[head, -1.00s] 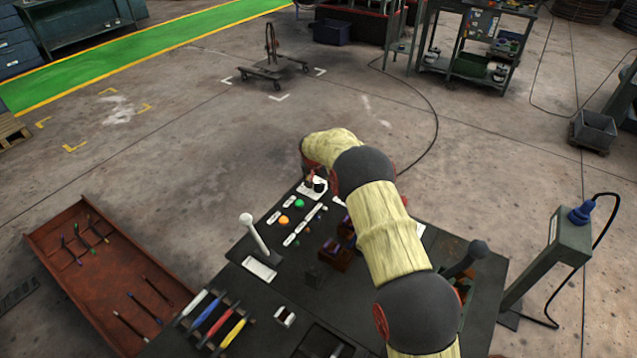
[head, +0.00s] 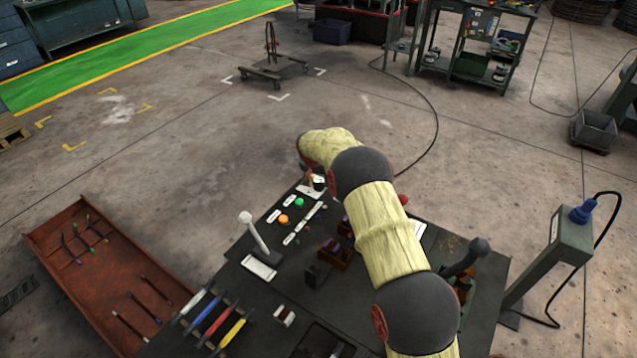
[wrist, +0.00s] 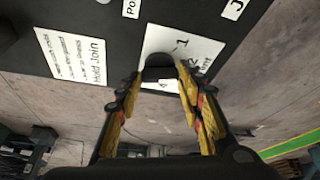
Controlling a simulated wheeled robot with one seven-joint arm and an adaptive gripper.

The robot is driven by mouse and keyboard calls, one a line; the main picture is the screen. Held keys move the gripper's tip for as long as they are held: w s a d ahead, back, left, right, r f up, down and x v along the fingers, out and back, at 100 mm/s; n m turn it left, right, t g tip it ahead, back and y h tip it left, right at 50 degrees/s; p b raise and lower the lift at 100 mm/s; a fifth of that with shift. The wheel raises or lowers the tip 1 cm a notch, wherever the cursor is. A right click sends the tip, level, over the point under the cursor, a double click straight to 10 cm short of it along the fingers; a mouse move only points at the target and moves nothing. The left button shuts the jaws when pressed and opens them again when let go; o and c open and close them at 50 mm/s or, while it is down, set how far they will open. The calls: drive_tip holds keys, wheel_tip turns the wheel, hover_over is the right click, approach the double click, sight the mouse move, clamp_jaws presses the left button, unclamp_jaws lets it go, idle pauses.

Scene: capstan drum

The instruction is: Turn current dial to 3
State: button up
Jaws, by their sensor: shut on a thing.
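In the head view the dial plate (head: 309,191) lies at the far edge of the dark console, partly covered by my wrist. The knob's pointer cannot be read clearly.
The console (head: 240,290) holds a white-knobbed lever (head: 252,232), an orange button (head: 284,219), a green button (head: 299,202) and coloured handles (head: 214,316). A white label (wrist: 72,55) lies beside the dial. The floor beyond the far edge is open.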

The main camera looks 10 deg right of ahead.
drive_tip(key=m+b, duration=0.1)
drive_tip(key=m, duration=0.1)
drive_tip(key=m+h+b, duration=0.1)
drive_tip(key=m, duration=0.1)
drive_tip(key=shift+w+a+f+g, duration=0.1)
drive_tip(key=shift+a+f+g, duration=0.05)
drive_tip(key=shift+g, duration=0.25)
drive_tip(key=shift+m+g+h+b, duration=0.5)
drive_tip(key=shift+m+g, duration=0.2)
drive_tip(key=shift+m, duration=1.2)
drive_tip(key=o, duration=1.2)
drive_tip(key=shift+c, duration=0.2)
drive_tip(key=v, duration=1.2)
